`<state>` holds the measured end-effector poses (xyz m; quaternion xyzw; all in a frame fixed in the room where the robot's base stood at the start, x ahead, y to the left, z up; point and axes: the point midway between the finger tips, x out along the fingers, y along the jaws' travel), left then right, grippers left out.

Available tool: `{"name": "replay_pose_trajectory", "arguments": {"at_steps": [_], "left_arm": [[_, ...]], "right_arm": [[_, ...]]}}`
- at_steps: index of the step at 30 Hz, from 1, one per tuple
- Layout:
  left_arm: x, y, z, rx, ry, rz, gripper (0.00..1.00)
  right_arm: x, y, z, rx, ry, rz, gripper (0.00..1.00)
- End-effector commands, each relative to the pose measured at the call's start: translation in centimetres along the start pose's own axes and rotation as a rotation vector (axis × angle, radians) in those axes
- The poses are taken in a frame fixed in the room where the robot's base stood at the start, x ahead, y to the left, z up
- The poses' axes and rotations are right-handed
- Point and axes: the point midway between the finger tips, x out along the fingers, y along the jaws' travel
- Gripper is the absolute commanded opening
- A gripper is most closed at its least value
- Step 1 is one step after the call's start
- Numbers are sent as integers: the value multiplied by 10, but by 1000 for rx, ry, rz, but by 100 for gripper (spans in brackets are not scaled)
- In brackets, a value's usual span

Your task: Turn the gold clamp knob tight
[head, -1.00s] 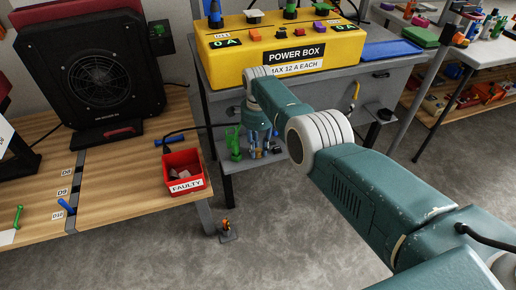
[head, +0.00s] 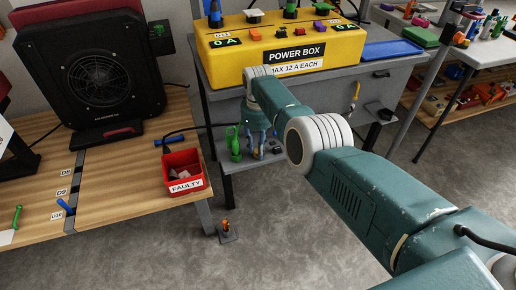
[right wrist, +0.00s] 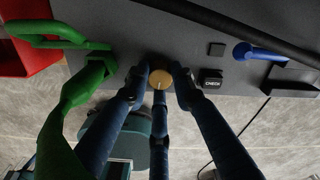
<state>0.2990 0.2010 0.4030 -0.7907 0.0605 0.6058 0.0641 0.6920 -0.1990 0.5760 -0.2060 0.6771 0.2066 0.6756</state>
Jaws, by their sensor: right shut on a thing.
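The gold clamp knob (right wrist: 160,79) shows as a round gold top in the right wrist view, at the edge of a dark grey surface. The blue fingers of my right gripper (right wrist: 161,82) close around it from both sides, shut on it. In the head view my right gripper (head: 261,152) points down in front of the grey bench, below the yellow power box; I cannot make out the knob there. My left gripper is not in view.
A green tool-like object (right wrist: 88,90) stands close left of the fingers. A black cable crosses behind. The red FAULTY bin (head: 184,173) is left of the gripper.

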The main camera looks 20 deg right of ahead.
Motion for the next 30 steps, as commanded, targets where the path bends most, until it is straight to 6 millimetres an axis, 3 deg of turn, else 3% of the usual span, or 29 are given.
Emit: {"name": "replay_pose_trajectory", "arguments": {"at_steps": [15,30], "left_arm": [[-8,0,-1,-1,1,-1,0],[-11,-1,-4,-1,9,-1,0]], "right_arm": [[-2,-1,3,343,-9,-1,0],[-3,-2,4,410,-12,-2,0]]}}
